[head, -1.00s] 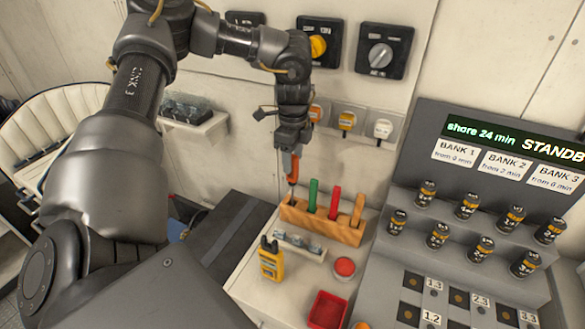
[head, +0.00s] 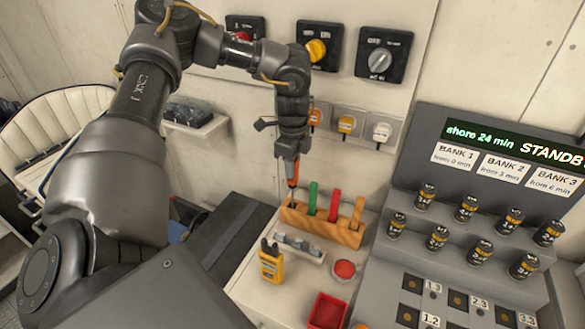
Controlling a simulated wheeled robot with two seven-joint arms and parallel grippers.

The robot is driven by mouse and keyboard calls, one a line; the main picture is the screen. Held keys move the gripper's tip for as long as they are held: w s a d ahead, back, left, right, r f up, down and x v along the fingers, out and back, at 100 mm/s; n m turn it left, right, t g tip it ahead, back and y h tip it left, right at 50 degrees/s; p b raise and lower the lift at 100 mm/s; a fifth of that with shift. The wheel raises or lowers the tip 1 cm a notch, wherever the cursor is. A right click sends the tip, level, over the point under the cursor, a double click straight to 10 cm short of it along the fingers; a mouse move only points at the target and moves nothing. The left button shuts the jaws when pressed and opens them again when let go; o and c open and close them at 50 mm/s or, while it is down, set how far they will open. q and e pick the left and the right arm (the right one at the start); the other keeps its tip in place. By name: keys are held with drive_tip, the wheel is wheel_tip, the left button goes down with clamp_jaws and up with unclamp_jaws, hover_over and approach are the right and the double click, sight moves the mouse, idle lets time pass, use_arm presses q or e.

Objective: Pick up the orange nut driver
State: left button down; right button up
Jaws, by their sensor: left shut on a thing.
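The orange nut driver (head: 292,182) stands upright at the left end of a wooden block (head: 321,224), its dark shaft reaching down to the block. My left gripper (head: 291,158) points straight down and is shut on the driver's handle from above, hiding the upper part. I cannot tell whether the shaft's tip is inside the block. A green-handled tool (head: 313,197), a red-handled tool (head: 335,205) and a tan-handled tool (head: 357,212) stand in the same block to its right. My right gripper is not in view.
In front of the block are a small tray (head: 299,246), a yellow handheld device (head: 271,263), a red round button (head: 344,269) and a red bin (head: 328,311). A battery panel (head: 465,223) stands to the right. Switches and plugs line the wall behind.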

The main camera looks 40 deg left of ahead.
use_arm(q)
drive_tip(key=shift+r, duration=0.15)
drive_tip(key=shift+w+r, duration=0.1)
drive_tip(key=shift+r, duration=0.2)
wheel_tip(320, 180, up, 8)
drive_tip(key=b, duration=0.3)
drive_tip(key=shift+f, duration=0.25)
drive_tip(key=shift+r, duration=0.85)
drive_tip(key=c, duration=1.9)
unclamp_jaws()
clamp_jaws()
